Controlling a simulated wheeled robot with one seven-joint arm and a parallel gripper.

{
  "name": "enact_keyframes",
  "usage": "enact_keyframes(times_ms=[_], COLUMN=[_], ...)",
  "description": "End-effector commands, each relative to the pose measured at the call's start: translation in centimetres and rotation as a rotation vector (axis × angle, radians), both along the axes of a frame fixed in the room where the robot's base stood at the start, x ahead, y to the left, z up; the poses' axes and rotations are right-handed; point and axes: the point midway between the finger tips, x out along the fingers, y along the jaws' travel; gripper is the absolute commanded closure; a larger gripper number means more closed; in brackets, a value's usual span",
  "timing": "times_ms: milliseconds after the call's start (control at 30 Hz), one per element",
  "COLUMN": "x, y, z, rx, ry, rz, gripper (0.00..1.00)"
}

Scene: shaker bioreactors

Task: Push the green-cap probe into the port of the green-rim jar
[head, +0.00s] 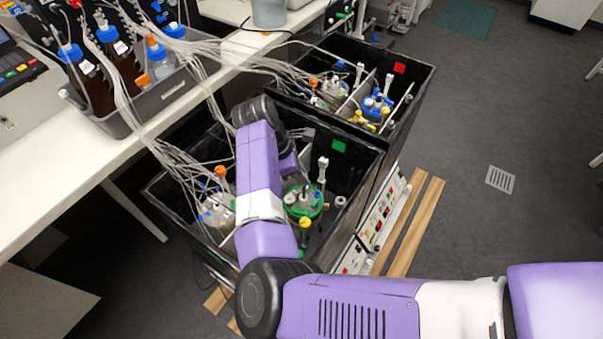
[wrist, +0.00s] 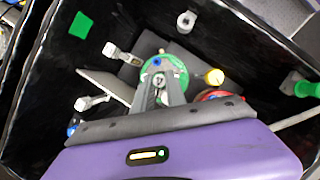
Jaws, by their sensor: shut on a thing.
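The green-rim jar (head: 316,207) stands in the near black box, right of my arm in the head view. In the wrist view its green rim (wrist: 180,73) shows just beyond my fingertips. My gripper (wrist: 158,86) is over the jar lid, shut on a small greyish thing between the fingers. I take this to be the green-cap probe, but its cap cannot be made out. The fingers hide part of the lid, and I cannot tell whether the probe's tip is in the port.
A yellow cap (wrist: 214,77) is close beside the jar. A loose-looking green cap (wrist: 307,88) shows at the right. White clamps (wrist: 112,50) rise near the jar. The black walls (wrist: 240,30) enclose the space. Another box (head: 425,75) with jars and tubing stands behind.

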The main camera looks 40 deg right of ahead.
Motion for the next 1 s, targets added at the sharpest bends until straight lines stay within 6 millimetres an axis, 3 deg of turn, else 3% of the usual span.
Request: enact_keyframes(times_ms=[1000], x=[0.0], y=[0.0], z=[-1.1], rx=[-0.001], ry=[0.001], rz=[0.001], gripper=[1.0])
